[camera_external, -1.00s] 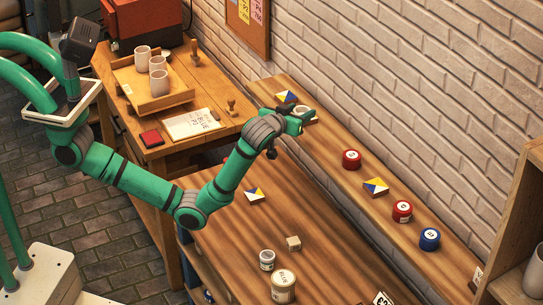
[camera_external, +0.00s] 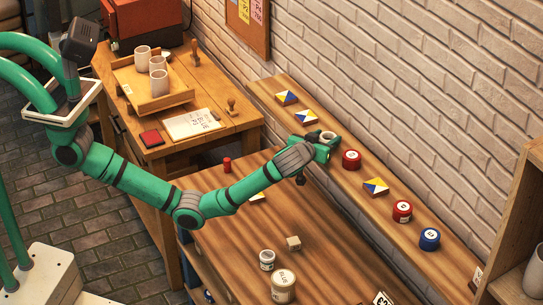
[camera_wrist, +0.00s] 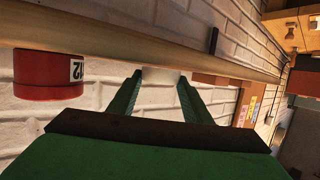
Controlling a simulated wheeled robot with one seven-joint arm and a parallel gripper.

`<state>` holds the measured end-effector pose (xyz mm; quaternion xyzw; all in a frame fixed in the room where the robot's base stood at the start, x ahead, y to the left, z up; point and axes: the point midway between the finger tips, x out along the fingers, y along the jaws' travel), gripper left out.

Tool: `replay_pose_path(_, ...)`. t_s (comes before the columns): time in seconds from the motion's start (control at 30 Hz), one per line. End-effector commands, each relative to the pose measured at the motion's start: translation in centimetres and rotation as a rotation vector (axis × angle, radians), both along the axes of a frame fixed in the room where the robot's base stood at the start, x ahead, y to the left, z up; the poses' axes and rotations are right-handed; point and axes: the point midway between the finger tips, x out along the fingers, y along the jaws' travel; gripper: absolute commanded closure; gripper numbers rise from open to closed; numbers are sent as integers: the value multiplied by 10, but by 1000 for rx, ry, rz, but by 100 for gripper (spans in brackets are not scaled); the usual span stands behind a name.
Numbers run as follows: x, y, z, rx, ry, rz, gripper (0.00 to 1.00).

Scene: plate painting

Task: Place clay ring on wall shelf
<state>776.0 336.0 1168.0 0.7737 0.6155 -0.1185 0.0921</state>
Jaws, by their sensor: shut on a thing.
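The wall shelf (camera_external: 328,172) is a long wooden board along the white brick wall. My gripper (camera_external: 327,140) is at the shelf, between a blue, yellow and white tile and a red jar. It is shut on the pale clay ring (camera_external: 327,134). In the wrist view, the ring (camera_wrist: 160,76) shows as a pale band between my two green fingertips (camera_wrist: 160,84), close to the shelf board (camera_wrist: 110,36). I cannot tell whether the ring touches the shelf.
On the shelf are tiles (camera_external: 287,97) (camera_external: 306,117) (camera_external: 376,188), red jars (camera_external: 351,159) (camera_external: 402,211) and a blue jar (camera_external: 429,239). The nearest red jar also shows in the wrist view (camera_wrist: 40,78). The workbench (camera_external: 225,230) below holds pots and a small block (camera_external: 293,243).

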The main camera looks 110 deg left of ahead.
Motion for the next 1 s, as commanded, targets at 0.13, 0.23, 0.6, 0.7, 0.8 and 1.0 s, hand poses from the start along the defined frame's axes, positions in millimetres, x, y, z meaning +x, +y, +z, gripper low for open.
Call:
replay_pose_path(0.13, 0, 0, -1, 1, -2, 1, 77)
replay_pose_path(0.23, 0, 0, -1, 1, -1, 0, 77)
replay_pose_path(0.6, 0, 0, -3, 0, -1, 0, 37)
replay_pose_path(0.7, 0, 0, -3, 0, -1, 0, 37)
replay_pose_path(0.8, 0, 0, 0, 1, -2, 1, 37)
replay_pose_path(1.0, -5, -25, 7, 0, -4, -3, 37)
